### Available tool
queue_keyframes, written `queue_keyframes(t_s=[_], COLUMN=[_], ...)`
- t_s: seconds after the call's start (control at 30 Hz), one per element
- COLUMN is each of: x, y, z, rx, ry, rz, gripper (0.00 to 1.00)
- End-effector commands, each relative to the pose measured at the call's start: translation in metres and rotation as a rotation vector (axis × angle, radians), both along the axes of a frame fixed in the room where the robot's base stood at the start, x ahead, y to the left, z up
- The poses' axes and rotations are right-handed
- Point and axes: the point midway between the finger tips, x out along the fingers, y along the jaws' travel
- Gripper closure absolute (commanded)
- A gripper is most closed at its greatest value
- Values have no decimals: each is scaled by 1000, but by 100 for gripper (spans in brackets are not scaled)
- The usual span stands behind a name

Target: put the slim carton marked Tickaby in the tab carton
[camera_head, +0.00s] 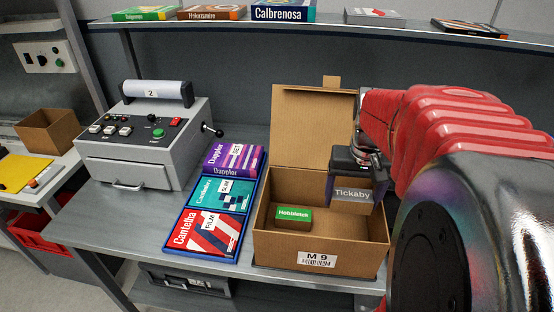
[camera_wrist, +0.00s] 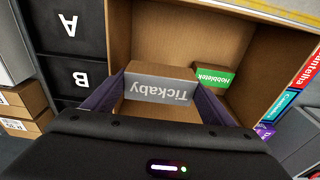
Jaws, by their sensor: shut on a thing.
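The slim carton marked Tickaby (camera_head: 352,194) is a brown box with a grey label face. My gripper (camera_head: 355,178) is shut on it and holds it over the right side of the open tab carton (camera_head: 285,254), which is marked M 9 and has its back flap raised. In the wrist view the Tickaby carton (camera_wrist: 160,88) sits between my two dark fingers, with the inside of the tab carton (camera_wrist: 172,30) behind it. I cannot tell how far its lower edge is from the carton floor.
A blue tray (camera_head: 239,240) with several bright boxes stands left of the tab carton. A grey machine (camera_head: 150,140) with a lever stands further left. A shelf (camera_head: 390,31) with boxes runs above the bench. Black bins marked A and B (camera_wrist: 72,75) show in the wrist view.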

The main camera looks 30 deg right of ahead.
Motion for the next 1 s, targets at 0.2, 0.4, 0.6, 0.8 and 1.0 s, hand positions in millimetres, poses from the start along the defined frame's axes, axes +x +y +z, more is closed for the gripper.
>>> queue_keyframes(t_s=[0.2,0.4,0.6,0.8,1.0], x=[0,-1,0,0,-1], y=[0,0,-1,-1,0], z=[-42,-77,-89,-88,-101], rx=[2,2,0,0,2], ry=[2,2,-1,-1,2], rz=[-1,-1,-2,-2,-2], gripper=[49,49,49,49,49])
